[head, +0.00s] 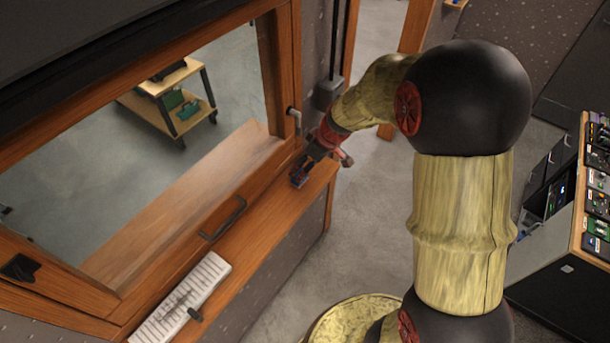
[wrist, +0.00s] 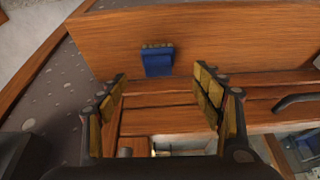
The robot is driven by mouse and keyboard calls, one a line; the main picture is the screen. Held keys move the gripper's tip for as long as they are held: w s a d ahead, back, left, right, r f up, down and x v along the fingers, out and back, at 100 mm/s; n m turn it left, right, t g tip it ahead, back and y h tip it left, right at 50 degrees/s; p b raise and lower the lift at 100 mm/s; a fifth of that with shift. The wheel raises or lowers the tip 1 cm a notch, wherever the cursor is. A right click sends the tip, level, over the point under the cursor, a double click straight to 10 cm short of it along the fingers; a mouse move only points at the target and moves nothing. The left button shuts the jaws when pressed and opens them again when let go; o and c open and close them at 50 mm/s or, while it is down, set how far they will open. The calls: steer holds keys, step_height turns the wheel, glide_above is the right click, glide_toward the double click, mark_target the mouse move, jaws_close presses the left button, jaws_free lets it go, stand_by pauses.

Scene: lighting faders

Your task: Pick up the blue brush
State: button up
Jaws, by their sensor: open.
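The blue brush (wrist: 158,64) lies on the wooden ledge in the wrist view, its tan bristles along the top edge. My gripper (wrist: 161,86) is open and empty, with one finger on each side of the picture. The brush lies beyond the fingertips, roughly centred between them, and apart from both. In the head view my gripper (head: 305,168) is at the far end of the ledge beside the window frame. It is small and dark there, and I cannot make out the brush separately.
The wooden ledge (head: 262,240) runs below a large window with a dark handle (head: 223,219). A white slotted panel (head: 183,300) lies at its near end. A rack of electronics (head: 597,170) stands at right. Grey floor (head: 370,230) beside the ledge is clear.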

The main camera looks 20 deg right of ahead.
steer(key=shift+p+x, duration=0.4)
steer(key=shift+x, duration=3.5)
steer(key=shift+w+d, duration=0.1)
steer(key=shift+w, duration=0.05)
steer(key=shift+c, duration=0.9)
steer(key=c, duration=1.1)
steer(key=shift+r, duration=0.1)
